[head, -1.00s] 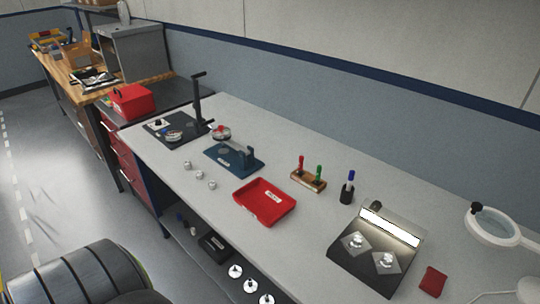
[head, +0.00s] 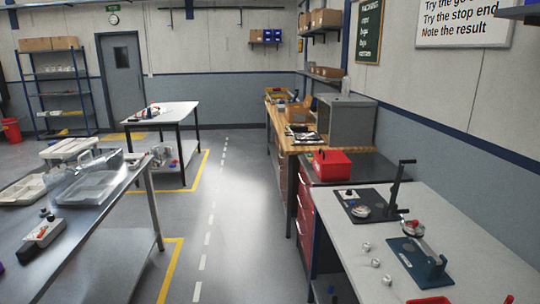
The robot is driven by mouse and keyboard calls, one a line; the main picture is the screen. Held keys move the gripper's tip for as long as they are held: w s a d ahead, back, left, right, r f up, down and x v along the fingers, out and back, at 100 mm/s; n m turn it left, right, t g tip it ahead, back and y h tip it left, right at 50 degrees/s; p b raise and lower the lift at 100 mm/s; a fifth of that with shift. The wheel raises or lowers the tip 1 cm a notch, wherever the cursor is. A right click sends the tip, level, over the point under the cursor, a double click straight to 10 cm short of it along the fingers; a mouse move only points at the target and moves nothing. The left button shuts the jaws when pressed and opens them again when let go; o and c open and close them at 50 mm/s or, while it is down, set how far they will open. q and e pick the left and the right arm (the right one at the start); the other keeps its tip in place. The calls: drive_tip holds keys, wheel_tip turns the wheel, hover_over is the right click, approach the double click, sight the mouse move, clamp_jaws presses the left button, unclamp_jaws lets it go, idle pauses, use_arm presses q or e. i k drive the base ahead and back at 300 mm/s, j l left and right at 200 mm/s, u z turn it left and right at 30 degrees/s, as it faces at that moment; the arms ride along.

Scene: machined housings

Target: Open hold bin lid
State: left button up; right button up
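A red box (head: 332,163) with a dark handle stands on the dark-topped cabinet (head: 365,166) between the wooden bench and the grey worktable. It looks like the hold bin, and its lid looks shut. It is small in view, so the edge of the lid is hard to make out. Neither of my grippers shows in the head view.
The grey worktable (head: 350,262) at right carries a black fixture (head: 368,203), a blue fixture (head: 418,260) and small metal parts (head: 375,262). A wooden bench (head: 288,128) stands beyond. A steel table (head: 75,235) with trays is at left. The aisle floor (head: 235,220) is clear.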

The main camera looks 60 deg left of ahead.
sight(332, 153)
drive_tip(key=u, duration=1.45)
drive_tip(key=z, duration=0.3)
drive_tip(key=i+j+z, duration=0.25)
drive_tip(key=z, duration=0.2)
drive_tip(key=i+j+z, duration=0.2)
drive_tip(key=j+z, duration=0.25)
drive_tip(key=i+j+z, duration=0.1)
drive_tip(key=j+z, duration=0.4)
drive_tip(key=i+j+z, duration=0.25)
drive_tip(key=j, duration=0.9)
drive_tip(key=k+j+z, duration=0.2)
drive_tip(key=j, duration=0.95)
drive_tip(key=i, duration=0.1)
